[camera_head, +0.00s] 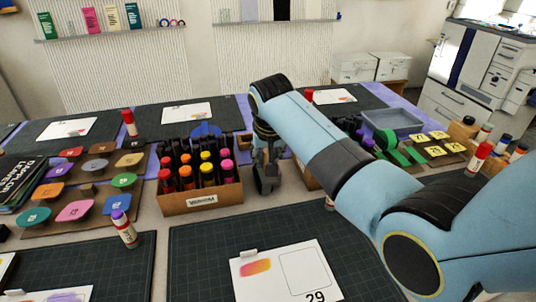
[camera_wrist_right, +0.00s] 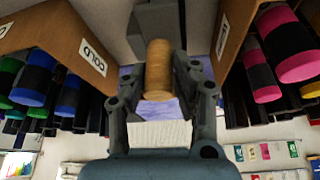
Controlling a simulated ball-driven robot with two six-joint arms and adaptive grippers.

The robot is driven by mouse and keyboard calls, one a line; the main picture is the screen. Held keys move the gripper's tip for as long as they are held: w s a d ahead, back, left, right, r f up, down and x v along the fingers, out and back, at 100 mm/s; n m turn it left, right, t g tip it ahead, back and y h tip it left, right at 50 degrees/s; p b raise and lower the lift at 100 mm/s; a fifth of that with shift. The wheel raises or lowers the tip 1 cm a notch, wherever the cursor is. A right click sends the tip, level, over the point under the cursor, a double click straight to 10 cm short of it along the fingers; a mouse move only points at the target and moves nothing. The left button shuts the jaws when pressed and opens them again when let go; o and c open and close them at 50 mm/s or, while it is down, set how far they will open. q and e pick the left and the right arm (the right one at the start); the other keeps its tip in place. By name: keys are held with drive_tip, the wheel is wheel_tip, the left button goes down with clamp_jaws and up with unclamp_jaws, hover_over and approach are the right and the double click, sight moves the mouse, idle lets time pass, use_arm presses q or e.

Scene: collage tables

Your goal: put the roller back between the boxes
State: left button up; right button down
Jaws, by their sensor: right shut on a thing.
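My right gripper (camera_head: 266,178) points down in the gap between two cardboard boxes. In the right wrist view the gripper (camera_wrist_right: 160,78) is shut on the roller (camera_wrist_right: 158,68), whose light wooden cylinder shows between the fingers. The box of warm-coloured markers (camera_head: 202,200) stands left of the gripper in the head view. The other box (camera_head: 305,178) is to its right, mostly hidden by my arm. The wrist view shows the box labelled COLD (camera_wrist_right: 58,32) on the left and the other box (camera_wrist_right: 238,22) on the right. The roller's lower end cannot be made out.
A cutting mat (camera_head: 205,262) with a card marked 29 (camera_head: 285,272) lies in front. A red-capped marker (camera_head: 128,122) and a purple-capped marker (camera_head: 124,228) stand to the left, near the coloured pads (camera_head: 75,211). A grey tray (camera_head: 392,121) is at the right.

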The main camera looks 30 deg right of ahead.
drive_tip(key=c, duration=1.4)
unclamp_jaws()
drive_tip(key=shift+s+f, duration=0.15)
drive_tip(key=shift+f, duration=0.25)
drive_tip(key=o, duration=0.4)
drive_tip(key=shift+r, duration=0.15)
drive_tip(key=shift+r, duration=0.25)
drive_tip(key=p+v, duration=0.1)
drive_tip(key=v, duration=0.5)
drive_tip(key=p+v, duration=0.1)
drive_tip(key=v, duration=0.5)
drive_tip(key=shift+r, duration=0.25)
drive_tip(key=shift+f, duration=0.1)
